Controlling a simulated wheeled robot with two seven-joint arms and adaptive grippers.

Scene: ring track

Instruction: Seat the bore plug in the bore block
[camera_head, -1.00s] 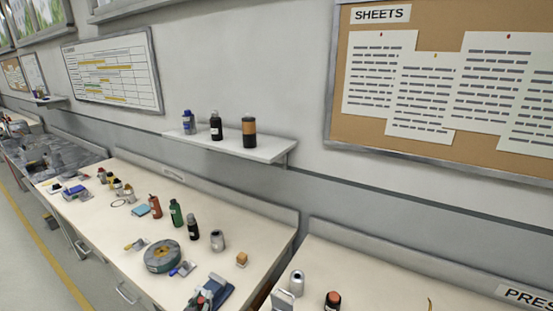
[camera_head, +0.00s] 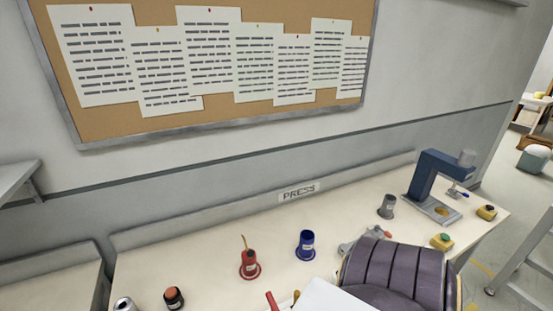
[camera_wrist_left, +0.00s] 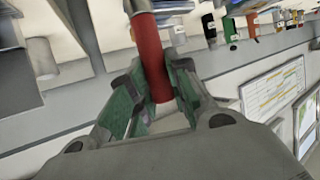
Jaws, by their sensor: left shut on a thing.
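In the left wrist view my left gripper (camera_wrist_left: 155,82) is shut on a red cylinder (camera_wrist_left: 151,52) with a pale grey end. Its green-lined fingers press on both sides of it. I take it for the bore plug, but cannot be sure. The held part is off the bench, and its far end runs out of the picture's top edge. I cannot make out the bore block for certain in either view. My right gripper is not in view.
The bench labelled PRESS holds a blue press (camera_head: 427,178), a grey container (camera_head: 387,206), a blue cup (camera_head: 306,245), a red cup (camera_head: 249,264) and a dark orange-topped jar (camera_head: 173,298). Bench left of the red cup is mostly bare.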

